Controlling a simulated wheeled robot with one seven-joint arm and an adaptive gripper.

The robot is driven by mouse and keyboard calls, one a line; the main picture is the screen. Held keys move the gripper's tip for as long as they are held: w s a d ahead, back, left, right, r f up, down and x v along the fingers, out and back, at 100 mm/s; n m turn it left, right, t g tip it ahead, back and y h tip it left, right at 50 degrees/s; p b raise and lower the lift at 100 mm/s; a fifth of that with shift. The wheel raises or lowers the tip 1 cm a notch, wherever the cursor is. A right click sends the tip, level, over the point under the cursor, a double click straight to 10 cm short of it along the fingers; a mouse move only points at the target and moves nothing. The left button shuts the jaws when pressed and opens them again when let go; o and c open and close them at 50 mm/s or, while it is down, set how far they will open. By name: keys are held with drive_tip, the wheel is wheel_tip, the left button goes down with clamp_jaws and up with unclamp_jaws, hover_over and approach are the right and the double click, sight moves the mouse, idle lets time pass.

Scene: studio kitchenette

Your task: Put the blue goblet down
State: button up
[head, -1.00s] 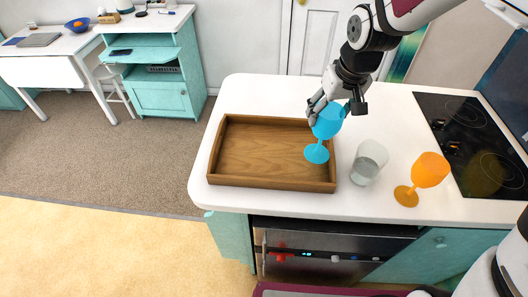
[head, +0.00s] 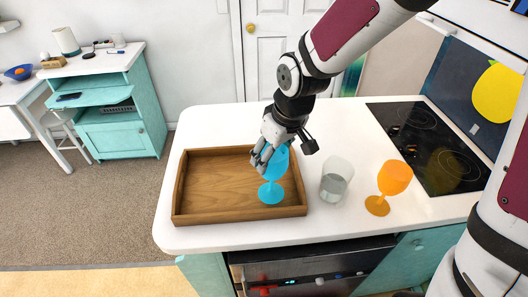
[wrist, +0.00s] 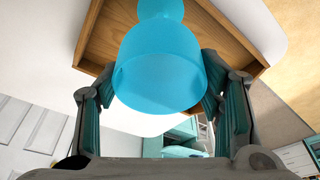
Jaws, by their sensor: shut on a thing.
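The blue goblet (head: 274,172) is at the right part of the wooden tray (head: 222,212), nearly upright, with its foot inside the tray's outline. I cannot tell whether the foot touches the tray floor. My gripper (head: 271,157) is shut on the goblet's bowl from above and behind.
A clear glass (head: 335,180) stands just right of the tray, and an orange goblet (head: 394,178) stands farther right. A black cooktop (head: 428,143) lies at the counter's right. The tray's left part is empty. White counter (head: 225,122) is bare behind the tray.

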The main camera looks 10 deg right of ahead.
drive_tip(key=w+a+f, duration=0.1)
drive_tip(key=w+f, duration=0.3)
drive_tip(key=w, duration=0.1)
idle(0.4)
drive_tip(key=o, duration=1.4)
drive_tip(key=shift+f, duration=0.1)
drive_tip(key=shift+c, duration=0.2)
drive_tip(key=p+v, duration=0.1)
drive_tip(key=v, duration=1.1)
drive_tip(key=s+d+r+m+t+h, duration=0.1)
drive_tip(key=s+d+r+m, duration=0.2)
drive_tip(key=s, duration=0.8)
drive_tip(key=s+d+r+m+t, duration=0.2)
drive_tip(key=s+d+r+m, duration=0.2)
drive_tip(key=s+d+r, duration=0.4)
drive_tip(key=s+r, duration=0.1)
drive_tip(key=s, duration=0.2)
drive_tip(key=shift+r+h, duration=0.2)
drive_tip(key=shift+h, duration=0.2)
